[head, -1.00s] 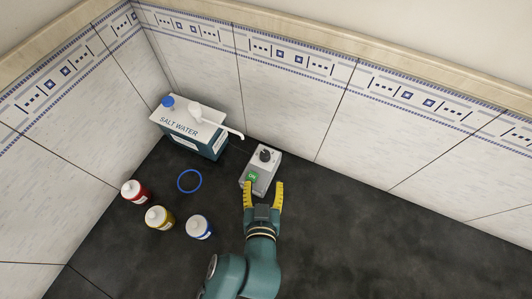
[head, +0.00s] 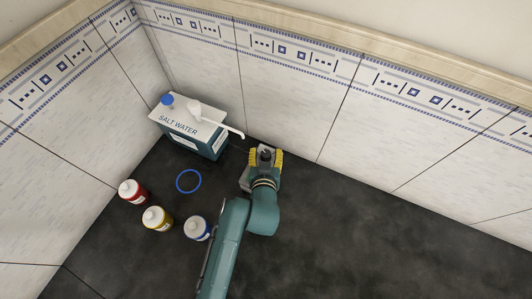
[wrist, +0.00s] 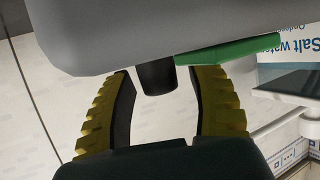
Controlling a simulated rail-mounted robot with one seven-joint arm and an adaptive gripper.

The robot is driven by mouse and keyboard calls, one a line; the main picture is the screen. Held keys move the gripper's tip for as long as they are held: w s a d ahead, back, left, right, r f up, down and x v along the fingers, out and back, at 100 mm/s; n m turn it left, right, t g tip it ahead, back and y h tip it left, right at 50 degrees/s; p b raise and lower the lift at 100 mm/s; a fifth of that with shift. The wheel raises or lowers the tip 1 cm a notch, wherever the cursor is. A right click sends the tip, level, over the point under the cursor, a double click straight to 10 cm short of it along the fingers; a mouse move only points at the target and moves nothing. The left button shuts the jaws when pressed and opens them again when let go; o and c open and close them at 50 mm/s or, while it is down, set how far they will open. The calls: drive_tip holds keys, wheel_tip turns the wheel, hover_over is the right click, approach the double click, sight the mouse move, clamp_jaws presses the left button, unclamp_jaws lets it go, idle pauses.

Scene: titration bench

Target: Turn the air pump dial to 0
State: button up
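The air pump (head: 245,181) is a small grey box by the back wall, largely covered by my gripper in the head view. In the wrist view its grey body (wrist: 130,30) fills the top, with a green display (wrist: 225,51) at its edge. The dark dial (wrist: 157,77) sticks out from the body between my two yellow-and-black fingers. My gripper (head: 265,154) is over the pump, open around the dial. Narrow gaps show between the dial and each finger in the wrist view. The dial's setting and the display's reading cannot be seen.
A salt water container (head: 190,130) with a white spout stands left of the pump. A blue ring (head: 188,181) lies in front of it. Red (head: 132,192), yellow (head: 156,218) and blue (head: 197,228) bottles stand at the left. The dark bench (head: 380,240) is clear to the right.

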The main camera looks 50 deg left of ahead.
clamp_jaws()
drive_tip(key=shift+d+f+n+g+b, duration=0.15)
drive_tip(key=shift+f+n+g+b, duration=0.05)
drive_tip(key=shift+n+g+b, duration=0.15)
drive_tip(key=n+g+y+b, duration=0.2)
drive_tip(key=b, duration=0.1)
drive_tip(key=shift+w+f+g, duration=0.1)
drive_tip(key=shift+f+g, duration=0.1)
drive_tip(key=shift+g, duration=0.05)
drive_tip(key=shift+r+n+g+y+b, duration=0.25)
drive_tip(key=shift+n+g+y+b, duration=0.15)
drive_tip(key=shift+n+g+b, duration=0.4)
drive_tip(key=shift+o, duration=0.9)
unclamp_jaws()
drive_tip(key=shift+r, duration=0.1)
